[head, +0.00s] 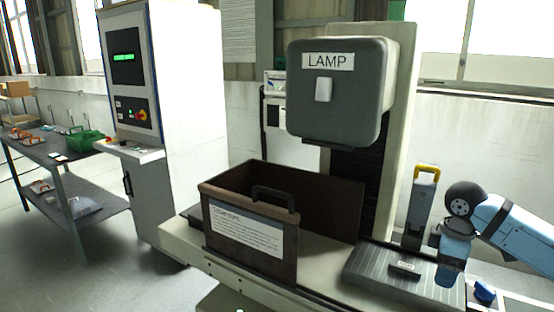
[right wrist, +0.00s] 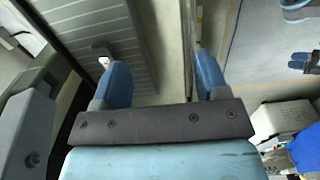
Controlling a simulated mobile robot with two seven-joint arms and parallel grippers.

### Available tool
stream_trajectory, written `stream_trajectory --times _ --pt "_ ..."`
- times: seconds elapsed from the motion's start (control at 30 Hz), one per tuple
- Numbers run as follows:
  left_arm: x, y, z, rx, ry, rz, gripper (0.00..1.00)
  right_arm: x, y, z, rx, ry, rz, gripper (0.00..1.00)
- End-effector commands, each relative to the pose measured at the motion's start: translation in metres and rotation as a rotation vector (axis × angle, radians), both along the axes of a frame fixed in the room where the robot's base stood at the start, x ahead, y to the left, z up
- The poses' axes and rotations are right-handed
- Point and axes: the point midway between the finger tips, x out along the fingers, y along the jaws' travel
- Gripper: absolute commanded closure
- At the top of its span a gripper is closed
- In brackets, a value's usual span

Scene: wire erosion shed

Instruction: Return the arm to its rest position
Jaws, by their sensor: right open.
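My right arm (head: 510,222) comes in from the right edge in the head view. Its gripper (head: 450,276) points down over the right end of the grey ribbed plate on the machine bed. In the right wrist view the two blue fingers of the right gripper (right wrist: 162,64) stand wide apart with nothing between them. My left gripper is not in view.
A grey head marked LAMP (head: 334,95) overhangs the bed. A brown open box (head: 250,235) with a handle stands left of the ribbed plate (head: 385,285). A yellow-topped grey upright (head: 420,205) stands close behind the gripper. A control cabinet (head: 180,100) and a bench (head: 60,150) are left.

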Motion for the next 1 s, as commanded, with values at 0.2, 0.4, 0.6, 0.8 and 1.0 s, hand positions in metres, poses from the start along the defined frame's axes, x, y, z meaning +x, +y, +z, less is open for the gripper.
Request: stream_trajectory --times 0.2,0.4,0.6,0.8,1.0 --pt "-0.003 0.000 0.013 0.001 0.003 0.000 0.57 -0.002 0.046 -0.048 0.089 -0.078 -0.004 0.32" --pt "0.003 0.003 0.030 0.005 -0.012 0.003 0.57 -0.013 0.095 -0.096 0.208 -0.170 -0.033 0.32" --pt "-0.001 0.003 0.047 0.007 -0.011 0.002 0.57 -0.043 0.151 -0.145 0.376 -0.294 -0.120 0.32" --pt "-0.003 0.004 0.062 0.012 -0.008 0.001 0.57 -0.086 0.188 -0.178 0.526 -0.419 -0.256 0.32" --pt "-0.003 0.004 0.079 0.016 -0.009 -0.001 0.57 -0.142 0.201 -0.199 0.627 -0.550 -0.431 0.32"
